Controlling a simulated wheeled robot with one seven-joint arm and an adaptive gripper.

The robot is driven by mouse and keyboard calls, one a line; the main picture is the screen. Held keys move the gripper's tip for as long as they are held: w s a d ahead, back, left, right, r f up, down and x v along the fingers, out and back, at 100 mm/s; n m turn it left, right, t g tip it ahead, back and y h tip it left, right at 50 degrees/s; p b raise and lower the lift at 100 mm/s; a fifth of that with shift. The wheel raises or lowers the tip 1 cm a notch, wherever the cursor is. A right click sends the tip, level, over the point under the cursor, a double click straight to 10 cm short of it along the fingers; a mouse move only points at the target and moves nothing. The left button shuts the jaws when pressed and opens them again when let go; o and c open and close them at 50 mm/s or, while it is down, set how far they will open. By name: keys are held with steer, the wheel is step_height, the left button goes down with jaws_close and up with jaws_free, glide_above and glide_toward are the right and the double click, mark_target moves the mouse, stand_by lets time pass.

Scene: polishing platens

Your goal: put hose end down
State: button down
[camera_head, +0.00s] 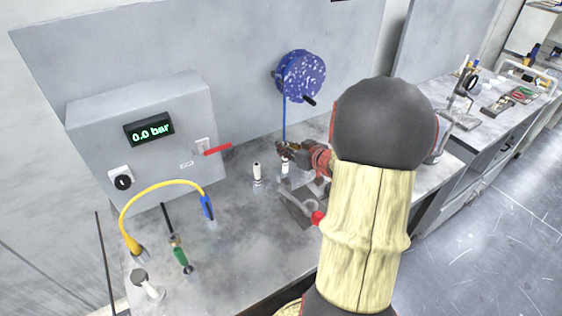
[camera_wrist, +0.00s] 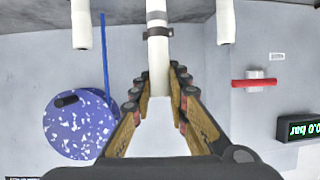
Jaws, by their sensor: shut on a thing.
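My gripper (camera_wrist: 160,78) is shut on a white tube-shaped piece, seemingly the hose end (camera_wrist: 157,52), which has a dark band and lies between the fingertips in the wrist view. In the head view my gripper (camera_head: 285,150) is above the bench in front of the blue reel, partly covered by my arm. A white post (camera_head: 285,168) stands just below the fingers; I cannot tell whether the held piece touches it. A thin blue hose (camera_head: 285,120) hangs from the speckled blue reel (camera_head: 300,76) down behind the gripper.
Another white post (camera_head: 257,173) stands just left of my gripper. A grey box with a 0.0 bar display (camera_head: 149,128) and a red lever (camera_head: 217,149) is at left. A yellow hose (camera_head: 160,187) and a green-handled fitting (camera_head: 180,256) are front left.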

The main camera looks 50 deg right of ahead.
step_height(320, 180, down, 6)
steer(key=w+d+b, duration=0.1)
steer(key=w+b, duration=0.1)
steer(key=b, duration=0.1)
steer(key=shift+w+f, duration=0.15)
steer(key=shift+w, duration=0.2)
steer(key=shift+f, duration=0.15)
steer(key=c, duration=1.7)
jaws_free()
